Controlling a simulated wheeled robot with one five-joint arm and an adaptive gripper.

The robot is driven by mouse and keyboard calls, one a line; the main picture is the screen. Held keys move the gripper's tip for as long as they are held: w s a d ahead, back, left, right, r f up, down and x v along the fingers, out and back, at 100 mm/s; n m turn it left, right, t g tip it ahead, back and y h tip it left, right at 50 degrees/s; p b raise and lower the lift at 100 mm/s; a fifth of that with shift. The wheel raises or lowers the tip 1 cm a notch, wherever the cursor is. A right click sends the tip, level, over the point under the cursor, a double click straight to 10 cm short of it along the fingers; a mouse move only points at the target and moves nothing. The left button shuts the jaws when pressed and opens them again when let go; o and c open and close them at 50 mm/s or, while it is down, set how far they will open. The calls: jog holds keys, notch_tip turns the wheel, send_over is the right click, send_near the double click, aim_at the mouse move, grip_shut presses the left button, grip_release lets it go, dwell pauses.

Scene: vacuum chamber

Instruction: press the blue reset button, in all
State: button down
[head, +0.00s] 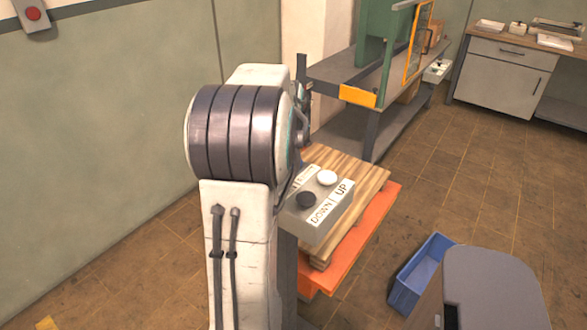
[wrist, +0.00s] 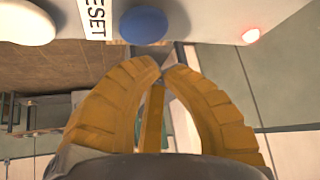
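The blue button (wrist: 144,24) shows at the top of the wrist view, on a pale panel beside a white label reading RESET (wrist: 95,18). My gripper (wrist: 161,70) has yellow ribbed fingers with their tips together and nothing seen between them. The tips appear just below the blue button in the picture, and a small gap seems to separate them; contact is not seen. In the head view, the control box (head: 325,222) stands right of my arm, with a white button (head: 327,177) and a dark button (head: 306,199). My arm hides the blue button and gripper there.
A white button (wrist: 25,22) and a small red light (wrist: 251,35) flank the blue button in the wrist view. A wooden pallet (head: 365,176) on an orange base (head: 375,222) lies around the box. A blue bin (head: 420,272) sits on the floor at right.

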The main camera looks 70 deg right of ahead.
jog(key=shift+f+b, duration=0.45)
jog(key=shift+f, duration=0.2)
jog(key=shift+f, duration=0.25)
dwell(1.0)
jog(key=shift+f+b, duration=0.15)
jog(key=shift+b, duration=0.25)
jog(key=shift+f+b, duration=0.65)
jog(key=shift+f, duration=0.05)
dwell(0.8)
jog(key=shift+r, duration=0.15)
dwell(0.3)
jog(key=shift+r+p, duration=0.85)
jog(key=shift+r, duration=0.1)
jog(key=shift+r, duration=0.1)
jog(key=shift+r+p, duration=1.9)
jog(key=shift+r, duration=0.55)
jog(key=shift+w, duration=0.1)
